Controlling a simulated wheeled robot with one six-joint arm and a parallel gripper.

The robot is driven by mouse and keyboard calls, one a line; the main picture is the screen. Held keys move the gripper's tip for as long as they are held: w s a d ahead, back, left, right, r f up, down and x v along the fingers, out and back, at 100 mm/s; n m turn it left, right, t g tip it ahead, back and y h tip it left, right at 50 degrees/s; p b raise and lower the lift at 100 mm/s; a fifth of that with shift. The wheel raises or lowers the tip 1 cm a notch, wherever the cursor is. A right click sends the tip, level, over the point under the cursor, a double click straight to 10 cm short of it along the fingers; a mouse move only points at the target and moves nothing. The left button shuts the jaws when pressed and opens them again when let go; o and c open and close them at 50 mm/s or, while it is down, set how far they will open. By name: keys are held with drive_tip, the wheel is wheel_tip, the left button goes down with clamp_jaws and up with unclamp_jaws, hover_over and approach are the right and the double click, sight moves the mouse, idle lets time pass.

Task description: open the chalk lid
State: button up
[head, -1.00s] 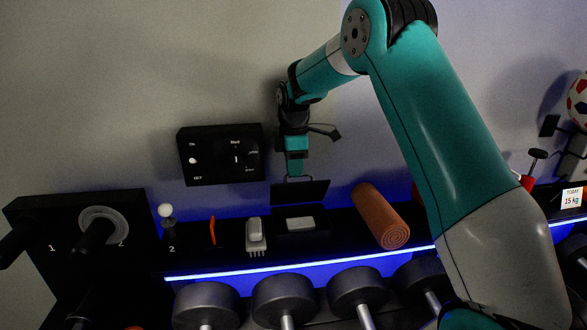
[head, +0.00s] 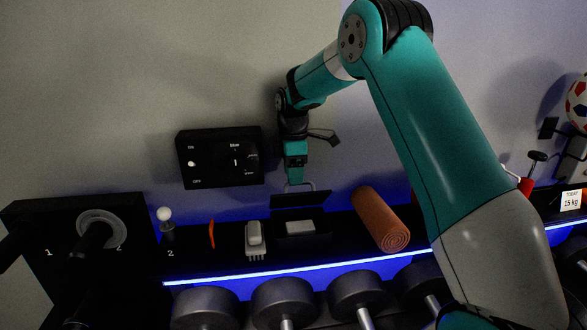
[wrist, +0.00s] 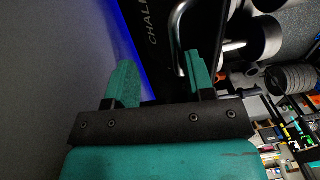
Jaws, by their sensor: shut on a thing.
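The chalk box (head: 318,229) is a dark box on the shelf with a white chalk block (head: 299,227) showing in it. Its black lid (head: 302,200) is raised at a slant above the opening. My gripper (head: 293,183) is above the lid, pointing down, at a thin metal handle (head: 300,187) on it. In the wrist view the handle (wrist: 180,45) runs beside the right finger, and the lid (wrist: 148,30) shows part of the word "CHALK". My gripper (wrist: 160,78) is shut on the handle, though its fingers look apart. The exact contact is hard to see.
A black switch panel (head: 221,157) is on the wall left of my gripper. A brush (head: 254,238) and an orange item (head: 212,235) lie left of the box, a brown roll (head: 381,219) right. Dumbbells (head: 285,300) sit below the shelf edge.

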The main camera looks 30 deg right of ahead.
drive_tip(key=shift+w+d+r, duration=0.1)
drive_tip(key=shift+w, duration=0.1)
wheel_tip(320, 180, up, 17)
drive_tip(key=p, duration=0.1)
drive_tip(key=shift+w+p, duration=0.3)
drive_tip(key=shift+p, duration=0.05)
drive_tip(key=shift+d, duration=0.1)
drive_tip(key=shift+t+h, duration=0.3)
drive_tip(key=shift+t, duration=0.3)
drive_tip(key=f+b, duration=0.1)
drive_tip(key=f, duration=0.4)
drive_tip(key=s+f+b, duration=0.1)
drive_tip(key=f, duration=0.5)
drive_tip(key=s+f+b, duration=0.1)
drive_tip(key=f+b, duration=0.1)
drive_tip(key=f, duration=0.4)
drive_tip(key=shift+s, duration=0.1)
drive_tip(key=shift+c, duration=0.5)
